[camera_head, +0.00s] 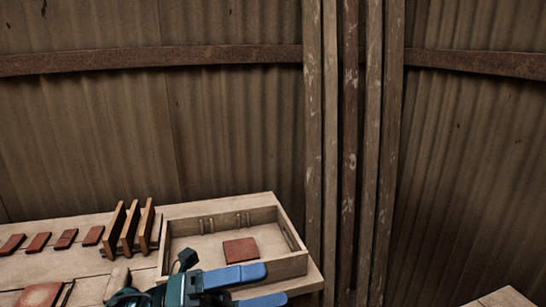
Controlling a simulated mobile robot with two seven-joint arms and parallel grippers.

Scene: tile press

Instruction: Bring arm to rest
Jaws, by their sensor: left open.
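My left gripper (262,286) shows at the bottom middle, its two blue fingers pointing right. The fingers are apart and nothing shows between them. It is over the front edge of a wooden tray (282,267). One red-brown tile (241,250) lies flat in the tray, just behind the upper finger and apart from it in the picture. My right gripper does not show.
The tray stands on a wooden bench (87,286). Several tiles (66,239) lie in a row at left, beside a rack of upright boards (129,229). Another tile (40,295) lies near the front. Wooden posts (330,150) and corrugated walls (90,130) stand behind.

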